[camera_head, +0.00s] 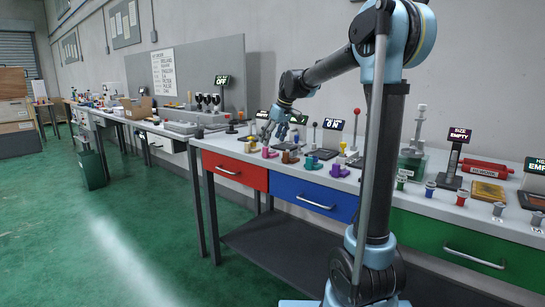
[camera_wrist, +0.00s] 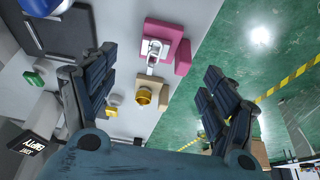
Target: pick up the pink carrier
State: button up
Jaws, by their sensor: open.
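The pink carrier (camera_wrist: 181,40) is a small block near the front edge of the bench, at the top centre of the wrist view. It has a silvery metal part (camera_wrist: 154,48) in it. In the head view a small pink-purple block (camera_head: 269,153) on the bench looks like this carrier. My gripper (camera_head: 275,131) is above the bench, apart from the carrier.
A beige block with a gold cup (camera_wrist: 145,97) stands beside the carrier. In the head view, brown (camera_head: 290,157) and teal (camera_head: 313,163) blocks stand to its right. Levers and small displays (camera_head: 333,124) stand behind. Green floor (camera_wrist: 250,50) lies beyond the bench edge.

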aim_at(269, 151)
jog(key=x, duration=0.4)
jog(key=shift+s+a+f, duration=0.15)
jog(key=shift+a+f, duration=0.05)
jog(key=shift+f, duration=0.2)
jog(key=shift+c, duration=0.3)
jog(key=c, duration=1.2)
